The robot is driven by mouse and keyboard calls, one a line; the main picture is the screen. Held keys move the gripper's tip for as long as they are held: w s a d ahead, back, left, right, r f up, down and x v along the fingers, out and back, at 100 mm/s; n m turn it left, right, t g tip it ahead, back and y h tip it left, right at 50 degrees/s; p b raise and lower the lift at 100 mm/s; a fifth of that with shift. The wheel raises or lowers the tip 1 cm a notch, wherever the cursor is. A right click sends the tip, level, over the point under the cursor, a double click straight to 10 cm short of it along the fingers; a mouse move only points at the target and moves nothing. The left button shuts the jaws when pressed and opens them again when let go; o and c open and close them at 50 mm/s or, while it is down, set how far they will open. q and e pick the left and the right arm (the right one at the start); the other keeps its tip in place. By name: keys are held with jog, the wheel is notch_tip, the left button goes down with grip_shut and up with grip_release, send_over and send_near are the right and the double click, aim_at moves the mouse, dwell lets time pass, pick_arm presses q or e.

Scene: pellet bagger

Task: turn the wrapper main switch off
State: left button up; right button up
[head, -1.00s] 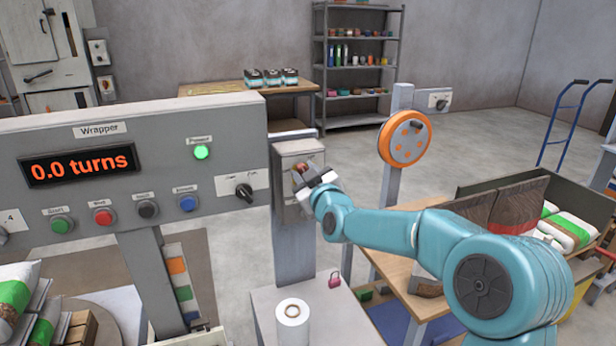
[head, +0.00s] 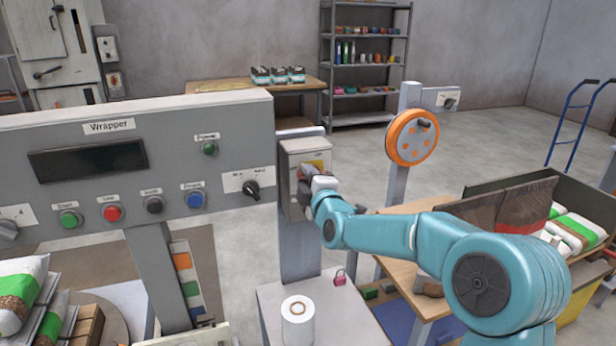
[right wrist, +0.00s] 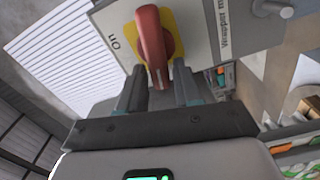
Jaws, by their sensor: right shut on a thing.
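The wrapper main switch is a grey box (head: 303,147) on a post to the right of the wrapper panel (head: 215,125). In the right wrist view its red handle (right wrist: 152,45) sits on a yellow plate (right wrist: 172,22), with an "On" label to the left and a partly cut-off "Wrapper m..." label to the right. My right gripper (head: 308,181) is at the box. In the right wrist view its fingers (right wrist: 160,88) are shut on the end of the red handle. The panel display (head: 88,160) is dark and the green lamp (head: 209,148) is unlit. My left gripper is not in view.
A pink padlock (head: 340,279) and a white roll (head: 298,318) are on the pale surface below the box. An orange handwheel (head: 412,137) stands on a post to the right. Behind my right arm is a bin of bags (head: 575,230).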

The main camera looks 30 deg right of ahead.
jog(key=shift+d+f+n, duration=0.1)
jog(key=shift+f+n, duration=0.1)
jog(key=shift+n, duration=0.9)
grip_shut()
jog(key=o, duration=0.8)
grip_release()
jog(key=b+v, duration=0.2)
jog(key=v, duration=1.4)
jog(key=shift+f, duration=0.1)
